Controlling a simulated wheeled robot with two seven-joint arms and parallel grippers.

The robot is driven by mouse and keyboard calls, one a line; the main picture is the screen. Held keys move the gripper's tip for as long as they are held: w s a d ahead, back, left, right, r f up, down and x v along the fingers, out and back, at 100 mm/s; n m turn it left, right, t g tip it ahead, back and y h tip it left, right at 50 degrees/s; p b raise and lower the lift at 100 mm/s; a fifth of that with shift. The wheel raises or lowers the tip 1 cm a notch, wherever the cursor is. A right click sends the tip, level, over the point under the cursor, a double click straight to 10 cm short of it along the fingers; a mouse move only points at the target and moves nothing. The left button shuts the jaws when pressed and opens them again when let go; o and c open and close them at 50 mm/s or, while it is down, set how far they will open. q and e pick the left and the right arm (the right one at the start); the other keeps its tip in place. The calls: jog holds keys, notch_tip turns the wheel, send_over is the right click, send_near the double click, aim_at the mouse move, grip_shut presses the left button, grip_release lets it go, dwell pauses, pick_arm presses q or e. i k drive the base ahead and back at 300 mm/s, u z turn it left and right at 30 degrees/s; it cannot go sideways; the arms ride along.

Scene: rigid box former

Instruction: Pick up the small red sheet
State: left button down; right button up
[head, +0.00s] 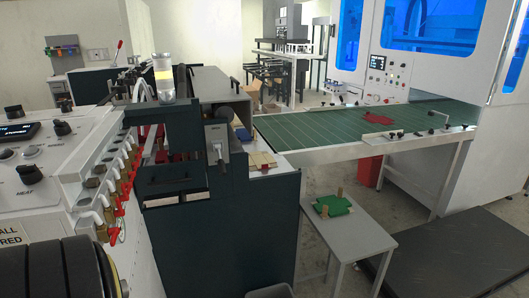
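A small red sheet (383,115) with an irregular, notched outline lies flat on the green conveyor belt (310,130), toward its right side. It is small in the head view, so fine detail of its edges is hard to tell. Neither my left nor my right gripper shows in the head view.
A machine with knobs and red-handled valves (85,190) fills the left. A dark cabinet (215,235) stands in front of the belt. A low grey table (350,232) holds a green piece (333,206) with upright pegs. A white machine with blue windows (440,60) stands behind the belt.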

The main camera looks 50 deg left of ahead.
aim_at(262, 161)
jog(key=u, duration=1)
jog(key=i, duration=1.25)
jog(key=u, duration=1.2)
